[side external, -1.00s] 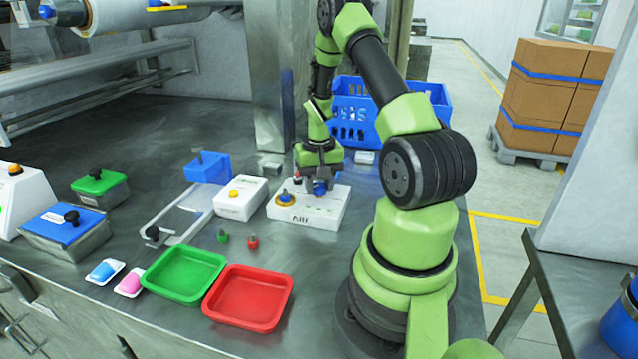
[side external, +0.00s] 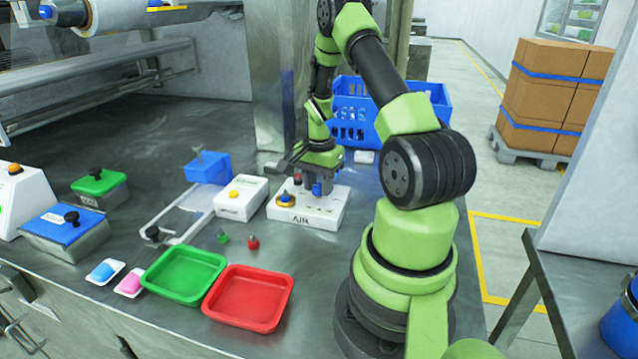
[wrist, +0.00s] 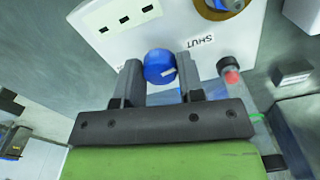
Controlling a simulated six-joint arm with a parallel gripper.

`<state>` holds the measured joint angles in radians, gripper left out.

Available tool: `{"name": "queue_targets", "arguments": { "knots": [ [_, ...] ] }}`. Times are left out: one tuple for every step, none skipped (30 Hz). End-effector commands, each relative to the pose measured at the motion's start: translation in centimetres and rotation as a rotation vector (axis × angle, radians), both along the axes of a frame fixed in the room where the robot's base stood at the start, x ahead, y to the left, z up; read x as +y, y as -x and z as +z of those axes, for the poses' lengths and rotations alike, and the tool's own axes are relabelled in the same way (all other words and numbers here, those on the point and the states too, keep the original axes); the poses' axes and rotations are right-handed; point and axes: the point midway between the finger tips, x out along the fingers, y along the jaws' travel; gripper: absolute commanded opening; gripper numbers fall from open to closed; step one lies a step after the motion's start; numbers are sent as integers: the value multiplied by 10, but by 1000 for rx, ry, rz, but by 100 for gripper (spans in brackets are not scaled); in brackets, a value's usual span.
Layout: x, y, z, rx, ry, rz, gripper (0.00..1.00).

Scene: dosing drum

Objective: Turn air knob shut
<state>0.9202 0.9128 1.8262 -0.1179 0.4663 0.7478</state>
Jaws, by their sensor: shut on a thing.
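The air knob (side external: 317,189) is blue and stands on top of a white control box (side external: 322,214) whose front is marked AIR. My gripper (side external: 318,179) points down over the box, its jaws shut on the knob. In the wrist view the blue knob (wrist: 159,66) sits between the two dark fingers of my gripper (wrist: 160,82). A pale mark on the knob points towards the lower right in that view. The printed word SHUT (wrist: 201,46) lies to the upper right of the knob. The fingers partly hide the knob's sides.
A blue knob with a yellow ring (side external: 285,199) and a red-tipped part (wrist: 232,76) are close to my gripper. A white box with a yellow button (side external: 238,198) stands to the left. Green (side external: 184,271) and red (side external: 249,297) trays lie in front.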

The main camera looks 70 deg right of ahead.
Motion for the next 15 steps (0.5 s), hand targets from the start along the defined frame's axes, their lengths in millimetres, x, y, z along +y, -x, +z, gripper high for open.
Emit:
{"name": "queue_targets", "arguments": {
  "knots": [
    [0,-1,0,-2,1,-14,12],
    [0,-1,0,-2,2,-21,12],
    [0,-1,0,-2,2,-30,12],
    [0,-1,0,-2,2,-35,12],
    [0,-1,0,-2,2,-40,12],
    [0,-1,0,-2,2,-45,12],
    [0,-1,0,-2,2,-48,12],
    [0,-1,0,-2,2,-50,12],
    [0,-1,0,-2,2,-52,12],
    [0,-1,0,-2,2,-53,12],
    [0,-1,0,-2,2,-53,12],
    [0,-1,0,-2,2,-53,12],
    [0,-1,0,-2,2,-53,12],
    [0,-1,0,-2,2,-53,12],
    [0,-1,0,-2,2,-53,12]
  ]
}}
